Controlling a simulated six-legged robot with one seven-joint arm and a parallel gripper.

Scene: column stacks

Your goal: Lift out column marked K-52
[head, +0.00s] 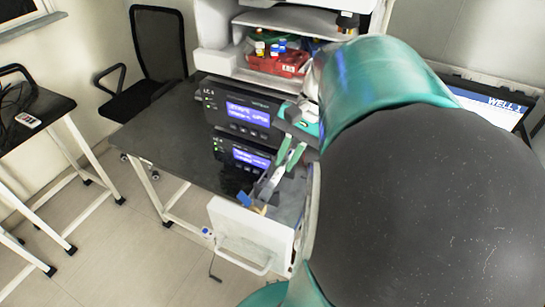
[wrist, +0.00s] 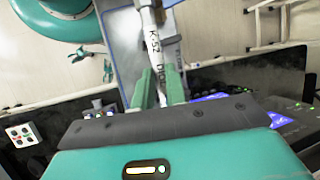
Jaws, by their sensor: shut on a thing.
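The column marked K-52 (wrist: 153,42) is a slim white cylinder with dark print, "K-52" readable in the wrist view. My gripper (wrist: 158,84) has its green fingers closed on either side of it. In the head view my gripper (head: 289,158) reaches down, and the column (head: 266,187) shows as a pale slanted rod between and below the fingers. It is tilted, over an open white-fronted drawer (head: 245,231) with a grey inside.
Black stacked instruments (head: 240,115) with lit displays stand beside the gripper on a dark bench (head: 150,140). A red tray (head: 278,64) with small bottles sits above them. A laptop screen (head: 490,105) is at right. Open floor lies in front left.

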